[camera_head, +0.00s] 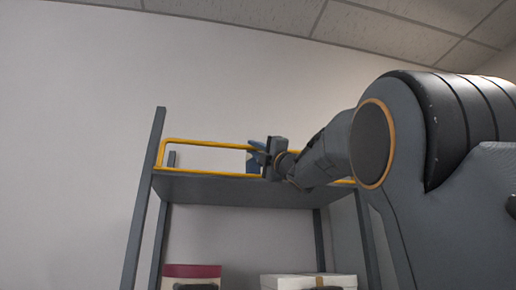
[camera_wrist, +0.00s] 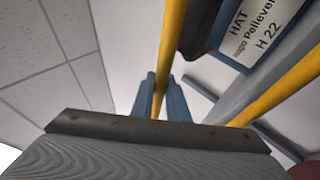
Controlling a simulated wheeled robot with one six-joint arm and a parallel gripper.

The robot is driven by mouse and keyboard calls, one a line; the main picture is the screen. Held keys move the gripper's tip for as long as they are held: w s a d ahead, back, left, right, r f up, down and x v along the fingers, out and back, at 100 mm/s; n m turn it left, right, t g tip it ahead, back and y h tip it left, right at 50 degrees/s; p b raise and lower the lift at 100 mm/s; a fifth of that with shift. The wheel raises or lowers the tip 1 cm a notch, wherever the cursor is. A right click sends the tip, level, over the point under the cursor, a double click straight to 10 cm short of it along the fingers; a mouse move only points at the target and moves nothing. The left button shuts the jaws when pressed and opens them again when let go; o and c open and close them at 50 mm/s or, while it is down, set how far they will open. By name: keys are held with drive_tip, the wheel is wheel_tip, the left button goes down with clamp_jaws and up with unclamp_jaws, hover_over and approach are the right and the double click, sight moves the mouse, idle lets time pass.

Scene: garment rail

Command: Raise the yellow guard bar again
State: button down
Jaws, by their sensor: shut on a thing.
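The yellow guard bar (camera_head: 205,143) is a long loop along the front of the top shelf (camera_head: 205,188). Its upper rail stands above the shelf edge and its lower rail runs along the edge. My gripper (camera_head: 254,150) is at the upper rail, near the middle of the shelf. In the wrist view the yellow bar (camera_wrist: 172,40) runs between the blue fingers of my gripper (camera_wrist: 157,84), which are shut on it. My gripper and arm hide the right part of the bar in the head view.
A blue box with a white label (camera_wrist: 265,28) is behind the bar on the top shelf. A red-lidded box (camera_head: 192,270) and a white box (camera_head: 300,281) stand below. Grey uprights (camera_head: 146,190) flank the shelf. The wall above is clear.

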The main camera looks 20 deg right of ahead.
drive_tip(key=shift+w+f, duration=0.15)
drive_tip(key=shift+f, duration=0.05)
drive_tip(key=c, duration=1.7)
unclamp_jaws()
drive_tip(key=shift+r, duration=0.1)
drive_tip(key=b+v, duration=0.4)
drive_tip(key=v, duration=0.3)
drive_tip(key=shift+s+d+f+b, duration=0.1)
drive_tip(key=shift+s+f+b, duration=0.15)
drive_tip(key=shift+s+b, duration=0.15)
